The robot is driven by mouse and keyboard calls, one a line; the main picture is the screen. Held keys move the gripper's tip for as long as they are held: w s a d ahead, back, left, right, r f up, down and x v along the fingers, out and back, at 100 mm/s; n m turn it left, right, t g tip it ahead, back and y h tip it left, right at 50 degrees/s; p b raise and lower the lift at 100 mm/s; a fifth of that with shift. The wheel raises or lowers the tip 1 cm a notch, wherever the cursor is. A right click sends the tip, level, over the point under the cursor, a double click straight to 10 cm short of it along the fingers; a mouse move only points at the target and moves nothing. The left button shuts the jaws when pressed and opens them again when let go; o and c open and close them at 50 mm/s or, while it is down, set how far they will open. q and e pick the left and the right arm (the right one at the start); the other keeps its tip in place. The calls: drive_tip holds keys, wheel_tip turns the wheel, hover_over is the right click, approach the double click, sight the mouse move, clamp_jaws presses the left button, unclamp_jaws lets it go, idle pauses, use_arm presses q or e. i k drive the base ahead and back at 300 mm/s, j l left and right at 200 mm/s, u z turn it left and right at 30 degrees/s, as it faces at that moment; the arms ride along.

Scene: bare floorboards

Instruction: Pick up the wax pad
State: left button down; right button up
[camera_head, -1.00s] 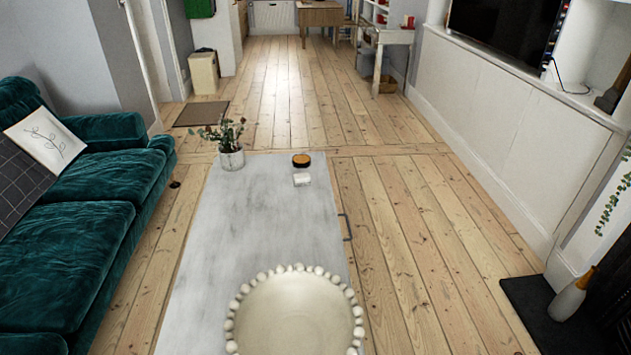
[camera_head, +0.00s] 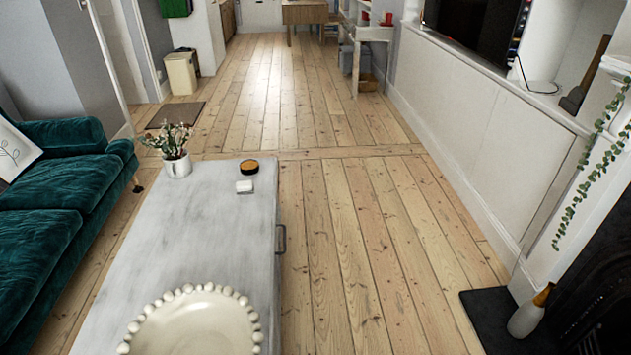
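Two small things lie near the far right corner of the grey-white coffee table (camera_head: 185,245). One is a round black item with an orange-brown top (camera_head: 249,166). The other is a small white block (camera_head: 244,186), just in front of it and apart from it. I cannot tell for sure which of them is the wax pad. Neither of my grippers shows in the head view.
A beaded cream bowl (camera_head: 195,325) sits on the near end of the table, and a potted plant (camera_head: 177,160) on its far left corner. A green sofa (camera_head: 65,185) stands left. Open floorboards (camera_head: 350,240) lie right of the table. A dark hearth (camera_head: 495,315) is at the right.

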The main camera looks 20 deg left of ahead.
sight(243, 187)
drive_tip(key=i+l, duration=0.35)
drive_tip(key=i, duration=0.15)
drive_tip(key=i+l+z, duration=0.15)
drive_tip(key=i+l, duration=0.2)
drive_tip(key=i, duration=0.15)
drive_tip(key=i+u, duration=0.25)
drive_tip(key=u, duration=0.2)
drive_tip(key=i+u, duration=0.2)
drive_tip(key=u, duration=0.25)
drive_tip(key=i+l+u, duration=0.1)
drive_tip(key=i+u, duration=0.15)
drive_tip(key=u, duration=0.2)
